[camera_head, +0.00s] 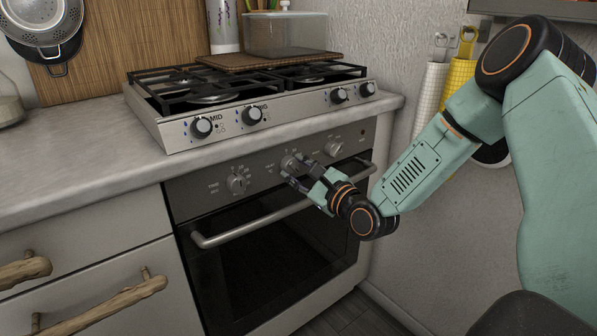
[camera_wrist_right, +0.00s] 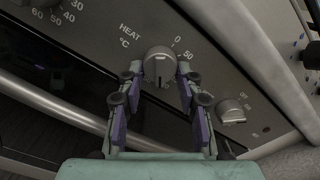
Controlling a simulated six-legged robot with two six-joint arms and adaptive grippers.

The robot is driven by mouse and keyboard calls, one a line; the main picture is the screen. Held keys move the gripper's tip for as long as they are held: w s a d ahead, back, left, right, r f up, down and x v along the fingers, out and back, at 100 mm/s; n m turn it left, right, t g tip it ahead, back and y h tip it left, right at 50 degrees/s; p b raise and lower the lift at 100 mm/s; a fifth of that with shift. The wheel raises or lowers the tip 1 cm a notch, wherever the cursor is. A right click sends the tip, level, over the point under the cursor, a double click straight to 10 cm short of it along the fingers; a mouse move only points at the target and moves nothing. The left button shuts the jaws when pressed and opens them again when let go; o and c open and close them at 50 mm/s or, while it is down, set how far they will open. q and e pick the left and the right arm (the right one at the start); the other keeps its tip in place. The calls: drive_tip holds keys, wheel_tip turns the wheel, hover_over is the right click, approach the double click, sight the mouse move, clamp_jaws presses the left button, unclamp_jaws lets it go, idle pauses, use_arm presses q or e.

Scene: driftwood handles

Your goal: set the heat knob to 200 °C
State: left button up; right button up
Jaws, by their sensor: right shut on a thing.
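The heat knob (camera_head: 289,163) is the silver middle knob on the oven's dark front panel. It also shows in the right wrist view (camera_wrist_right: 160,63), beside the printed word HEAT and °C, with 0 and 50 at its upper right. My right gripper (camera_head: 291,175) reaches it from the right, and its fingers (camera_wrist_right: 158,80) are closed on both sides of the knob. A dark mark shows on the knob's lower face, but I cannot tell which number it is set to. The 200 mark is not readable. My left gripper is not in view.
The timer knob (camera_head: 237,184) is left of the heat knob and another knob (camera_head: 334,147) is right of it. The oven door handle (camera_head: 250,222) runs just below my gripper. The hob (camera_head: 250,112) with several black knobs stands above on the counter.

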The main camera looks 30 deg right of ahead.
drive_tip(key=shift+r, duration=0.1)
drive_tip(key=o, duration=1.1)
